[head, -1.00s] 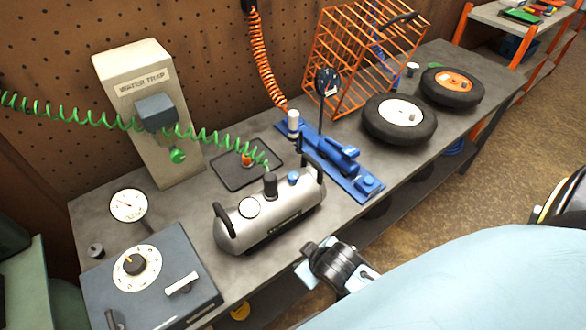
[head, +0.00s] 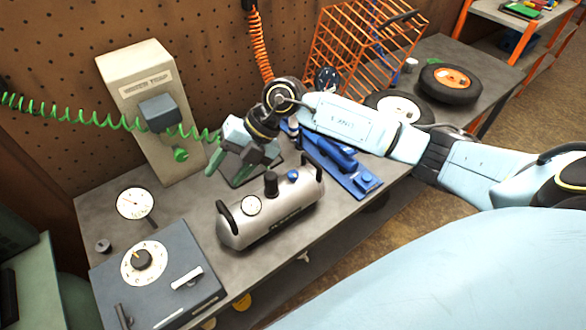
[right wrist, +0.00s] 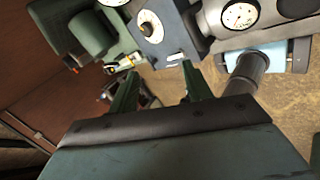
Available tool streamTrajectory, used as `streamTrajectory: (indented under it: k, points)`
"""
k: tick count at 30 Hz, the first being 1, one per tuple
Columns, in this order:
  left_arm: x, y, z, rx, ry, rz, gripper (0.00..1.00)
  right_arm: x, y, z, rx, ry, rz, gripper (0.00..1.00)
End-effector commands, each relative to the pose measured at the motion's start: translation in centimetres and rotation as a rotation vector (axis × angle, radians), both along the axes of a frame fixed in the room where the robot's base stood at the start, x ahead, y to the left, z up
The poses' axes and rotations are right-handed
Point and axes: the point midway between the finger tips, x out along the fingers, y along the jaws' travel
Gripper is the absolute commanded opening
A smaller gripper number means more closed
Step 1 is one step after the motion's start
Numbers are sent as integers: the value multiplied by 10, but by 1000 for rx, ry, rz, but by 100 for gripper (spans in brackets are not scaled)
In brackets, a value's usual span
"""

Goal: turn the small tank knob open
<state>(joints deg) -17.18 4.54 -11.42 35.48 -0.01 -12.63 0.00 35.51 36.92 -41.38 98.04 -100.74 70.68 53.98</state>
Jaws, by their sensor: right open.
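The silver tank (head: 272,222) lies on the bench with a black handle at each end. On its top are a round gauge (head: 251,206), a tall black knob (head: 270,183) and a small blue knob (head: 293,175). My right gripper (head: 228,172) is open and empty, just behind and left of the knobs, its fingers pointing down and left. It appears apart from the tank. In the right wrist view, the open fingers (right wrist: 160,92) have nothing between them; part of the tank (right wrist: 268,12) shows at top right. The blue knob cannot be made out there. My left gripper is out of view.
A grey box with a dial (head: 155,275) stands left of the tank. The water trap (head: 150,110) and green coiled hose (head: 75,118) are behind. A blue jack (head: 335,160) is to the right, partly under my arm.

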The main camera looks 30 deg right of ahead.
Motion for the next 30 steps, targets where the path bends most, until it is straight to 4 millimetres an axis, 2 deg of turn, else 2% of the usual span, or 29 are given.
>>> streamTrajectory:
  k: [1, 3, 6, 10, 13, 17, 30]
  points:
    - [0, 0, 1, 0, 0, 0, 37, 8, -32, -5, -147, 25, -16, 49]
    - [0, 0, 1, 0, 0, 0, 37, 14, -72, -10, -327, 69, -51, 49]
    - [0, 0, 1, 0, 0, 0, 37, 19, -120, -7, -525, 122, -112, 49]
    - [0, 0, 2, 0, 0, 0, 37, 20, -157, -1, -672, 167, -175, 49]
    - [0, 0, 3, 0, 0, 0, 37, 19, -168, -1, -715, 183, -193, 49]
    - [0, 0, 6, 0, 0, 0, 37, 19, -169, -15, -721, 188, -196, 49]
    - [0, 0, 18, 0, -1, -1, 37, 19, -168, -103, -717, 187, -193, 49]
